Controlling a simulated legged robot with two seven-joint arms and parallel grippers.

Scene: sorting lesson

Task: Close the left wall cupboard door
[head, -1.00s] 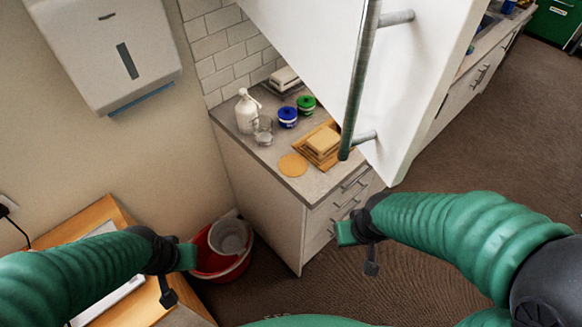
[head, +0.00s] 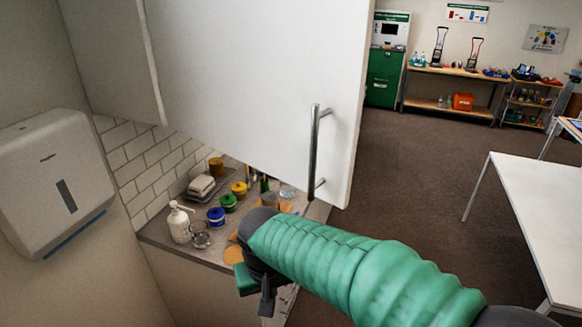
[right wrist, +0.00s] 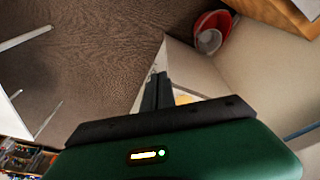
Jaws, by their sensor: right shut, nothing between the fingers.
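The white wall cupboard door (head: 250,75) stands open, swung out over the counter in the head view. Its grey vertical bar handle (head: 314,150) is near the door's free edge. A second white cupboard panel (head: 105,60) shows at the left; how it joins the open door is unclear. My right gripper (head: 266,300) is below the door and handle, pointing down and apart from both. It is shut and empty; its dark fingers show in the right wrist view (right wrist: 157,92). My left gripper is out of view.
The counter (head: 160,236) below holds a white pump bottle (head: 179,224), a glass (head: 200,236) and several coloured pots. A paper towel dispenser (head: 55,185) hangs on the left wall. A white table (head: 540,205) stands at the right. Open floor (head: 410,160) lies between.

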